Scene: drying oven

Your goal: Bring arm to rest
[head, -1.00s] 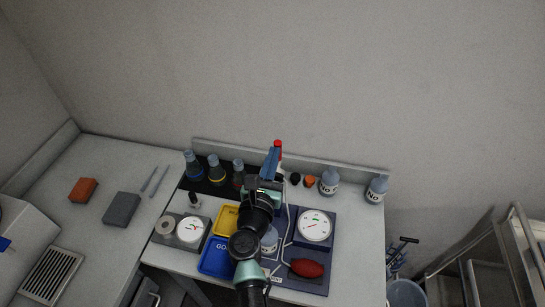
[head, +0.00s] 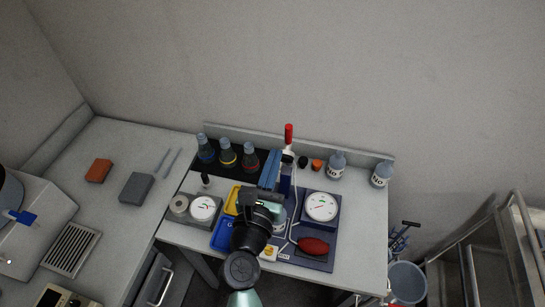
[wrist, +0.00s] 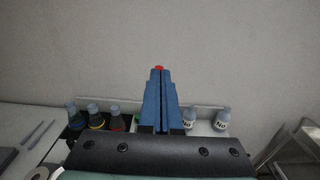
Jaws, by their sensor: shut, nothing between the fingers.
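My gripper (head: 272,155) is above the bench, with its blue fingers together and nothing between them. In the wrist view the shut fingers (wrist: 158,75) point away toward the back wall. My dark arm reaches up from the bottom of the head view and hides part of the bench. A tall item with a red top (head: 288,133) stands just behind and right of the fingertips. In the wrist view only its red tip (wrist: 158,68) shows above them. I cannot tell their exact distance apart.
Several dark bottles (head: 227,156) stand back left, and two labelled grey bottles (head: 336,165) back right. A yellow tray (head: 232,200), a blue tray (head: 222,236), a white dial (head: 321,207) and a red bulb (head: 313,246) crowd the bench. The left counter has bare space.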

